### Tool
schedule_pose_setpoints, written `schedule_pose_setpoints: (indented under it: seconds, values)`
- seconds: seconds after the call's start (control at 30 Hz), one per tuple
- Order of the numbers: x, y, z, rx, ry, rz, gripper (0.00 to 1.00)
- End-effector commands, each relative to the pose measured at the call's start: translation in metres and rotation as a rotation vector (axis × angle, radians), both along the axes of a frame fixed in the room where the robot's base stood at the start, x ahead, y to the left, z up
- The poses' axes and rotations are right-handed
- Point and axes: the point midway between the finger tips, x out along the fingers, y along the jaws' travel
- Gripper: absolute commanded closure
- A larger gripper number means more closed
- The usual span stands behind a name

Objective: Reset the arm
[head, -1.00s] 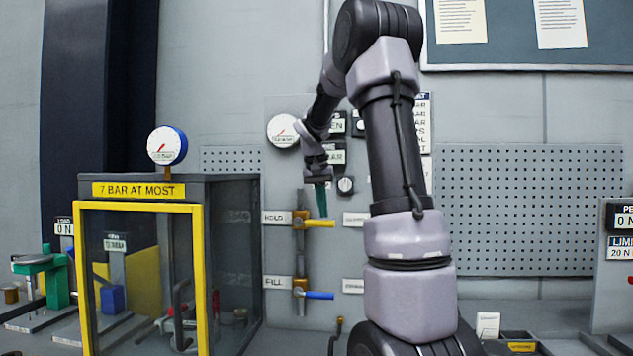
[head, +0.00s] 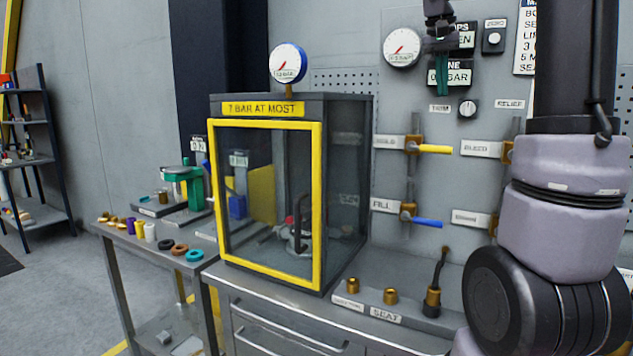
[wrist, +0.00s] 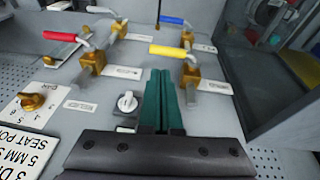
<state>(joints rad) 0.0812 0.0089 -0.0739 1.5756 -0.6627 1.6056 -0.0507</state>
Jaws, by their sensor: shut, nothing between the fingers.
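My gripper (head: 443,80) is at the top of the head view, in front of the wall panel, over part of the display signs. Its green fingers show in the wrist view (wrist: 165,100), shut together with nothing between them. In the wrist view a white knob (wrist: 127,102) sits just left of the fingers. The yellow-handled valve (wrist: 172,51) and the blue-handled valve (wrist: 174,21) lie beyond the fingertips. I cannot tell from the views whether the fingers touch the panel.
A glass cabinet (head: 316,200) with a yellow frame stands on the bench, a round gauge (head: 287,63) on top. A seat block (head: 385,308) with brass fittings lies right of it. A side table (head: 130,238) holds small rings and cylinders. A shelf (head: 35,160) stands far left.

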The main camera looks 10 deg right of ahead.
Motion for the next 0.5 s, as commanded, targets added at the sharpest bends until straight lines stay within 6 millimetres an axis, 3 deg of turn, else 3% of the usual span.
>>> schedule_pose_setpoints:
  seconds: [0.23,0.5]
  values:
    - [-0.080,0.062,-0.019,0.112,-0.138,0.140,1.00]
    - [-0.173,0.126,-0.074,0.240,-0.324,0.247,1.00]
